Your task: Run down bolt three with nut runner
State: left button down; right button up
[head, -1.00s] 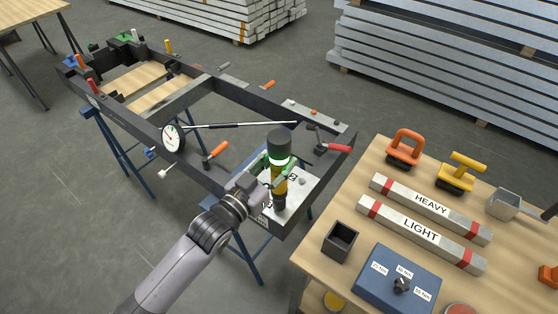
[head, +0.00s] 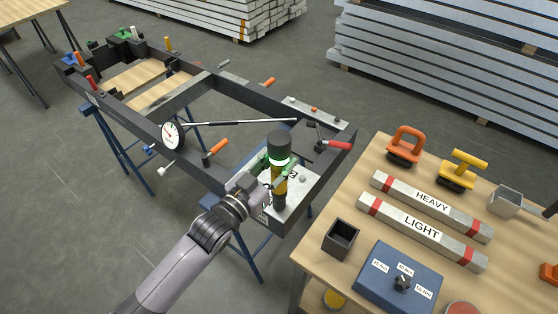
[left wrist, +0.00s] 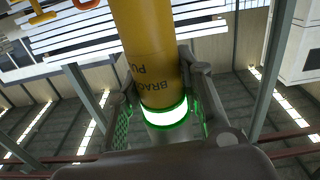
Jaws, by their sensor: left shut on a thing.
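My left gripper (head: 276,172) is shut around the yellow body of the nut runner (head: 279,187). The nut runner stands about upright, with a dark top and a lit green-white ring below it. Its dark lower end is over the pale plate (head: 309,181) at the near corner of the dark frame (head: 330,150). The bolt under it is hidden, and I cannot tell whether the tool touches it. In the left wrist view the nut runner (left wrist: 150,60) sits between the fingers of my left gripper (left wrist: 160,95). My right gripper is not in view.
A dial gauge (head: 172,135) with a long rod and a red-handled clamp (head: 335,145) are on the frame close by. The wooden bench (head: 365,160) at right holds weight bars, a black open box (head: 341,239) and a blue torque box (head: 398,278).

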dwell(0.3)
pick_arm(q)
jog(key=shift+s+f+b, duration=0.1)
jog(key=shift+f+b, duration=0.25)
jog(key=shift+f, duration=0.15)
jog(key=shift+f+p, duration=0.2)
jog(key=shift+p, duration=0.3)
dwell(0.9)
jog(key=shift+r, duration=0.1)
